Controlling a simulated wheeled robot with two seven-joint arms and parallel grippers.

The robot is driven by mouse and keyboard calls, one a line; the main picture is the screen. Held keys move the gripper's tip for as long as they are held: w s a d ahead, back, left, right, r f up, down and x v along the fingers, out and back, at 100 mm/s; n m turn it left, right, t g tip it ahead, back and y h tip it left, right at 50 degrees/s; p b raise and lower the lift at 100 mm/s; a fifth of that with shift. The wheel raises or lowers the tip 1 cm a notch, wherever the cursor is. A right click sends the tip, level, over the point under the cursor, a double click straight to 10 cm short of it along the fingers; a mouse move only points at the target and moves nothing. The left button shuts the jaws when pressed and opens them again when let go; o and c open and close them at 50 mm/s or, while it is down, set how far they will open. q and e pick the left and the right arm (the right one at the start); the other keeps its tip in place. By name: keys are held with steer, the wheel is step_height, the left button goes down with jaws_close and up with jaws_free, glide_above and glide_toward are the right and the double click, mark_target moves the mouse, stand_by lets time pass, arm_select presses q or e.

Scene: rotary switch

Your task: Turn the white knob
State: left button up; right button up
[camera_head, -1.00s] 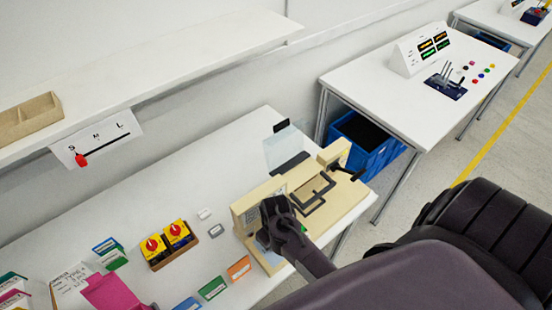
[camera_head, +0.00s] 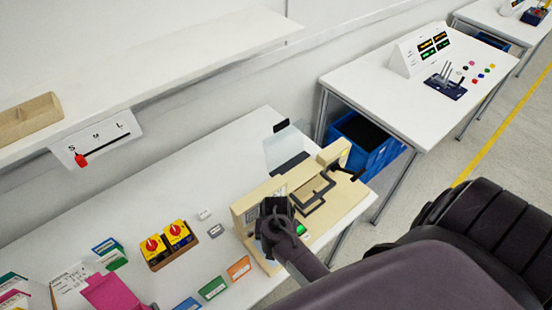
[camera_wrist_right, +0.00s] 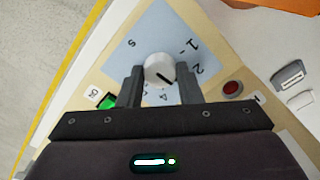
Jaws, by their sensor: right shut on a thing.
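The white knob (camera_wrist_right: 159,68) sits on a light blue dial plate with printed marks in the right wrist view. A dark line on its face points toward the lower right of that view. My right gripper (camera_wrist_right: 160,82) is shut on the knob, one dark finger on each side. In the head view my right gripper (camera_head: 275,212) is at the front face of the beige machine (camera_head: 325,205) and hides the knob there. My left gripper is not in view.
A lit green button (camera_wrist_right: 107,102) and a red button (camera_wrist_right: 232,88) flank the dial. Yellow boxes with red knobs (camera_head: 167,244) and several coloured cards lie left of the machine on the white table (camera_head: 130,205).

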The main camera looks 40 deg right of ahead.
steer(key=shift+m, duration=0.4)
steer(key=o, duration=1)
steer(key=shift+r, duration=0.1)
step_height(320, 180, up, 8)
steer(key=shift+f, duration=0.2)
steer(key=shift+s, duration=0.1)
